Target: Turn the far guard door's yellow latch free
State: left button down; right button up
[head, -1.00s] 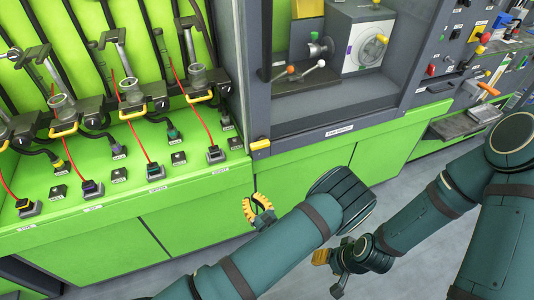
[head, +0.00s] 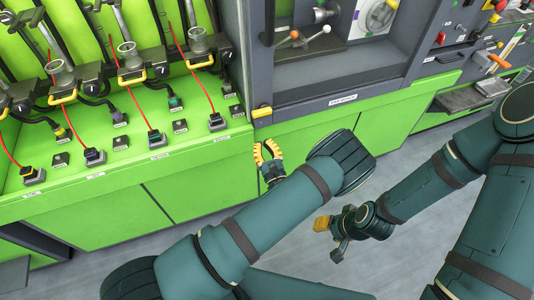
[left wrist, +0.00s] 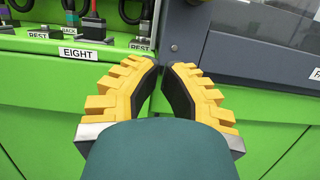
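A small yellow latch (head: 262,112) sits at the lower left corner of the grey guarded cabinet (head: 340,100) in the head view. I cannot tell from these frames whether this is the far door's latch. My left gripper (head: 266,147) is just below it in the picture, fingers pointing up, apart from it and empty. In the left wrist view its yellow fingers (left wrist: 163,65) have a narrow gap between the tips, in front of the green panel and grey post; no latch shows there. My right gripper (head: 328,232) hangs low at the centre right; its finger opening is unclear.
A green bench (head: 110,175) with several clamped injectors, red cables and labelled sockets stands at the left. A control panel (head: 465,45) with knobs is at the upper right. Grey floor is open below.

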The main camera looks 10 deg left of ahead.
aim_at(261, 111)
pick_arm(q)
jog(key=shift+w+a+r, duration=0.4)
jog(key=shift+w+r, duration=0.25)
jog(key=shift+r, duration=0.2)
jog(key=shift+w+a+r, duration=0.45)
jog(key=shift+w+r, duration=0.15)
jog(key=shift+r, duration=0.25)
jog(key=shift+w+a+r, duration=0.4)
jog(key=shift+w+r, duration=0.25)
jog(key=shift+r, duration=0.2)
pick_arm(e)
jog(key=shift+f, duration=0.15)
jog(key=shift+a, duration=0.1)
pick_arm(q)
jog(key=shift+s+r+m, duration=0.1)
jog(key=shift+r+m, duration=0.05)
jog(key=shift+m, duration=0.45)
pick_arm(e)
jog(key=shift+a+r, duration=0.3)
jog(key=shift+a, duration=0.35)
